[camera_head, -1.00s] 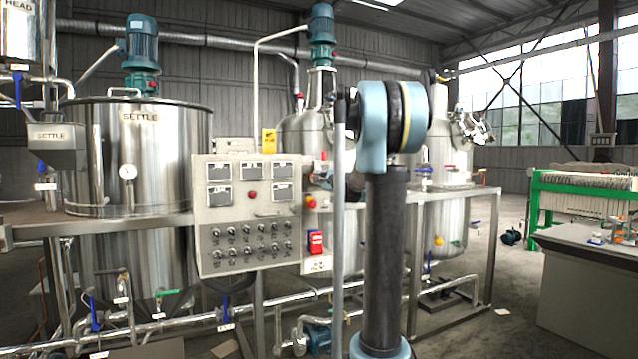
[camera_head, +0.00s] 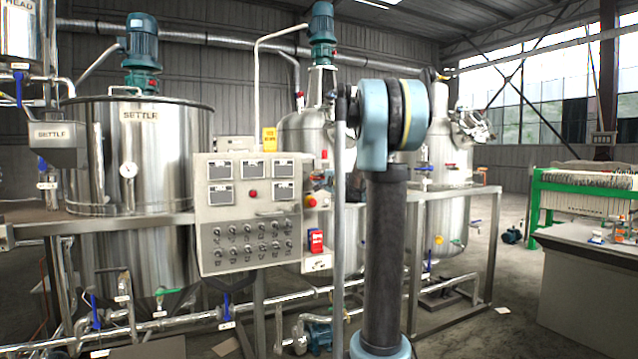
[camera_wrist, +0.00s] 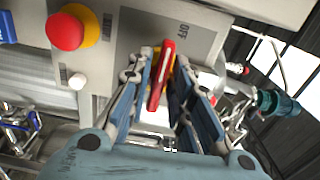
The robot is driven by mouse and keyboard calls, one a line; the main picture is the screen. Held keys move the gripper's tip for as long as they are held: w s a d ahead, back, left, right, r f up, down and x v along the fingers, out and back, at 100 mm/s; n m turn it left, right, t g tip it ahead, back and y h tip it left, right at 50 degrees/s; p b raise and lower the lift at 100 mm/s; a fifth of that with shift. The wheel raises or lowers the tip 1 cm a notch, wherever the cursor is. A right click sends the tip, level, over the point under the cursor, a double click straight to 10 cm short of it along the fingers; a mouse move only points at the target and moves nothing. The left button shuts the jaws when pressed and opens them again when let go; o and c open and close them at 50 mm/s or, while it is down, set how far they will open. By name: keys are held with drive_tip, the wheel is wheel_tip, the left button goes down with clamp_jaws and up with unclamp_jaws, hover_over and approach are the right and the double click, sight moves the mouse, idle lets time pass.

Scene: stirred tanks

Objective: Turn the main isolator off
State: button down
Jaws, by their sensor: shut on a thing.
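In the wrist view the main isolator's red handle (camera_wrist: 160,78) stands out from a yellow base on a grey plate. The word OFF is printed on the plate beside it. My gripper (camera_wrist: 163,58) has its two blue fingers on either side of the red handle and is shut on it. The handle runs nearly up and down in this picture. The exact mark it points at is hidden by the fingers.
A red mushroom button (camera_wrist: 66,30) on a yellow collar and a small white button (camera_wrist: 77,81) sit beside the isolator. A red switch box (camera_head: 316,241) hangs low at the panel's right. Steel tanks (camera_head: 150,165) and a railing stand around it.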

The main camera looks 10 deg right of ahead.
drive_tip(key=shift+s+a+f, duration=0.1)
drive_tip(key=shift+a+f, duration=0.05)
drive_tip(key=c, duration=1.7)
unclamp_jaws()
drive_tip(key=shift+o, duration=0.2)
drive_tip(key=v, duration=1.1)
drive_tip(key=shift+s, duration=0.3)
